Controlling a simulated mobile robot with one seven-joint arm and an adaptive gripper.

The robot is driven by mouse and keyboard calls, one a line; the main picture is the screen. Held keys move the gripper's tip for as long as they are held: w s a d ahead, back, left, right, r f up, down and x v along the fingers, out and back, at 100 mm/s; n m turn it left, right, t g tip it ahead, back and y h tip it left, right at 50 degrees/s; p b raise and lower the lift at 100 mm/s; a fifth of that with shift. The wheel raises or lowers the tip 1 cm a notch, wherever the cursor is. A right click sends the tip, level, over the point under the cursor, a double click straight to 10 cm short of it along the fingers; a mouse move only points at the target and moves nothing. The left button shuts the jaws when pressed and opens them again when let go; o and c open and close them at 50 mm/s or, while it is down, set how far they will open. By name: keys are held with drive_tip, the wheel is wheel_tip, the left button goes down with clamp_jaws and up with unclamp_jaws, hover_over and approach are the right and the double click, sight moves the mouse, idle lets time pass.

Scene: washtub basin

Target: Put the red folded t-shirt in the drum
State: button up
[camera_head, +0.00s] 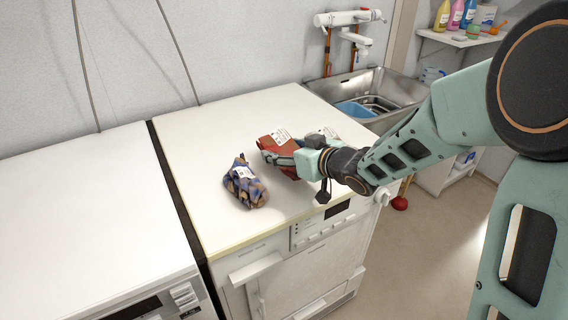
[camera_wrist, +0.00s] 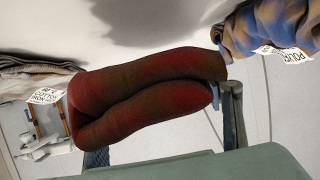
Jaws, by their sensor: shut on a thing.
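The red folded t-shirt (camera_head: 270,144) is at my gripper (camera_head: 275,156) over the white machine top in the head view. In the wrist view the red t-shirt (camera_wrist: 150,92) lies folded between my two fingers (camera_wrist: 165,132), which are shut on it. Part of it is hidden behind my gripper in the head view. I cannot tell whether its underside touches the top. The machine (camera_head: 255,285) under it has a pale front panel; no drum opening shows in either view.
A greyish garment with a label (camera_wrist: 32,78) lies on the other side. A metal sink (camera_head: 385,85) stands behind right. The left machine top (camera_head: 80,200) is clear.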

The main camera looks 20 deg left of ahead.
drive_tip(key=shift+w+a+f+b, duration=0.15)
drive_tip(key=shift+f+b, duration=0.95)
drive_tip(key=shift+f, duration=0.45)
drive_tip(key=shift+f, duration=0.2)
drive_tip(key=o, duration=1.2)
drive_tip(key=shift+o, duration=0.2)
drive_tip(key=shift+f+b, duration=0.1)
drive_tip(key=shift+b, duration=0.3)
